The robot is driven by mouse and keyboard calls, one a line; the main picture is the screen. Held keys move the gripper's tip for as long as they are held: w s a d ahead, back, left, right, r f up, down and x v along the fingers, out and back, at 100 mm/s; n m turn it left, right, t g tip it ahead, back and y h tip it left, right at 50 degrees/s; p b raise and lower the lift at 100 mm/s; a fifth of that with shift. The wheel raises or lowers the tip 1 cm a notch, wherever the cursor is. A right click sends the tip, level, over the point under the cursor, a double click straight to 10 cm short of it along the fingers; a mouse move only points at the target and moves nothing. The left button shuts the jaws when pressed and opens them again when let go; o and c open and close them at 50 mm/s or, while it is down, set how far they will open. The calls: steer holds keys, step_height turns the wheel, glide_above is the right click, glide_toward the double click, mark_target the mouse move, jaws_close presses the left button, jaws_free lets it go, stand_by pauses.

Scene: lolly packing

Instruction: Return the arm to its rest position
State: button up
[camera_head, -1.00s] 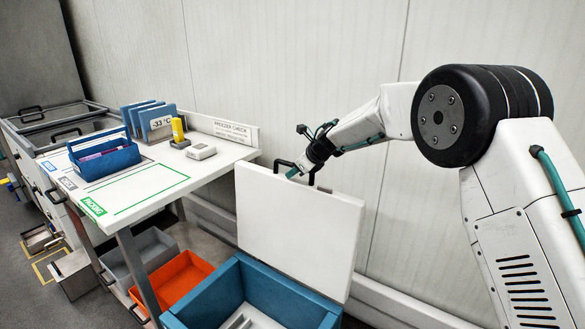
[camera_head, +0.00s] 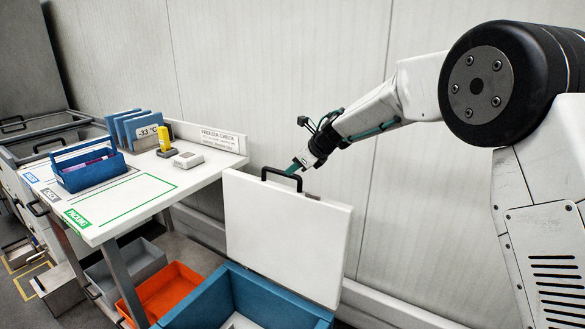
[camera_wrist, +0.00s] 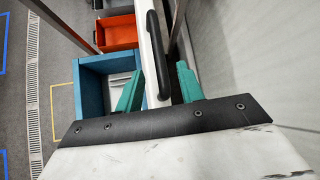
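My gripper (camera_head: 294,167) is at the top edge of the raised white lid (camera_head: 285,240), close to its black handle (camera_head: 281,174). In the wrist view its two teal fingers (camera_wrist: 158,76) are spread apart and empty. The handle (camera_wrist: 157,60) shows between them, with a gap on each side. Whether a finger touches the lid cannot be told. The lid stands open, leaning back on the blue box (camera_head: 235,290), whose inside is partly visible.
A white packing table (camera_head: 150,205) stands at the left with a blue caddy (camera_head: 88,172), blue panels, a yellow device (camera_head: 165,140) and a small white device (camera_head: 188,159). An orange bin (camera_head: 165,290) and a grey bin sit below. A pale wall is behind my arm.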

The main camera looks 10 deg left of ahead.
steer(key=w+d+r+m+t+h, duration=0.1)
steer(key=d+r+m+t+h, duration=0.15)
steer(key=d+m, duration=0.45)
steer(key=w+d+r+m+t+h, duration=0.1)
steer(key=w+d+m+t+h, duration=0.2)
steer(key=m, duration=0.7)
steer(key=s+d+r+m+g+h, duration=0.1)
steer(key=s+d+m+h, duration=0.2)
steer(key=s+d+m, duration=0.6)
steer(key=s+d+r+m+g+h, duration=0.25)
steer(key=s+d+m, duration=0.5)
steer(key=d, duration=0.45)
steer(key=s+d+m+g+y, duration=0.1)
steer(key=s+m, duration=0.7)
steer(key=s, duration=1.2)
steer(key=s+d+f+m+g+y, duration=0.1)
steer(key=s+d+m+g, duration=0.3)
steer(key=s, duration=1.6)
steer(key=shift+d+f+m+g+y, duration=0.35)
steer(key=shift+m+g+y, duration=0.25)
steer(key=shift+m, duration=1.75)
